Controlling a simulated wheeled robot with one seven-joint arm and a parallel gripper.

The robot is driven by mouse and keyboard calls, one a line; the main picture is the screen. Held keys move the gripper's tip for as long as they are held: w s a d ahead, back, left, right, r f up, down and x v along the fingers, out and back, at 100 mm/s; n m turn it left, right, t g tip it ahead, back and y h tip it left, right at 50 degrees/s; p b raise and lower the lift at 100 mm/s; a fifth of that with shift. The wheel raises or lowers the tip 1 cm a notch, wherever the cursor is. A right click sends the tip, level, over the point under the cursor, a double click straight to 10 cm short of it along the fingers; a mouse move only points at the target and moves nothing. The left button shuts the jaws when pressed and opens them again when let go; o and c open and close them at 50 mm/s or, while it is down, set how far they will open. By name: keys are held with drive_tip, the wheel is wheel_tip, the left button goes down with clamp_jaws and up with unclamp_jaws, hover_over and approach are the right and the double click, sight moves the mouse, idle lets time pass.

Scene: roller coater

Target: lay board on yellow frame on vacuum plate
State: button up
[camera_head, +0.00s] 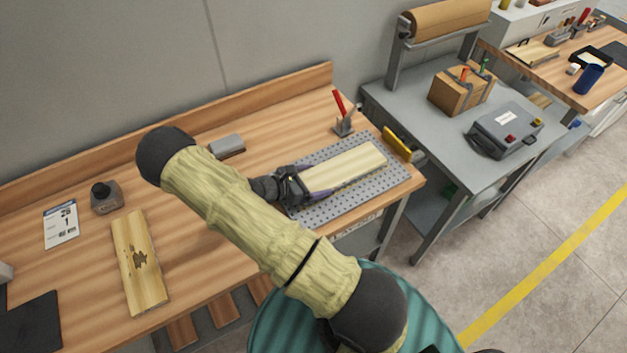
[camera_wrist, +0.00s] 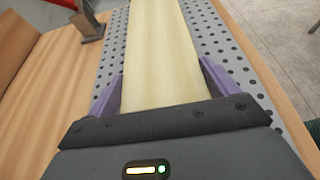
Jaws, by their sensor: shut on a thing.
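A pale wooden board (camera_head: 346,168) lies lengthwise over the grey perforated vacuum plate (camera_head: 377,192) on the workbench. My gripper (camera_head: 298,184) is shut on the board's near left end. In the wrist view, its purple fingers (camera_wrist: 160,82) grip both long edges of the board (camera_wrist: 160,45), and rows of holes of the plate (camera_wrist: 235,65) show beside it. I cannot tell whether the board touches the plate or hovers just above it. No yellow frame shows on the visible part of the plate; the board and gripper cover its middle.
Beyond the plate's right end is a yellow object (camera_head: 397,144). A holder with red-handled tools (camera_head: 344,124) stands behind the plate. A second, dark-marked board (camera_head: 139,262), a calendar card (camera_head: 61,224) and a grey block (camera_head: 227,146) lie left. A grey table (camera_head: 425,120) stands right.

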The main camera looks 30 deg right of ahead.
drive_tip(key=shift+f, duration=0.45)
drive_tip(key=shift+f, duration=0.1)
drive_tip(key=o, duration=0.9)
drive_tip(key=shift+o, duration=0.2)
drive_tip(key=b+v, duration=0.3)
drive_tip(key=v, duration=0.9)
drive_tip(key=shift+s, duration=0.1)
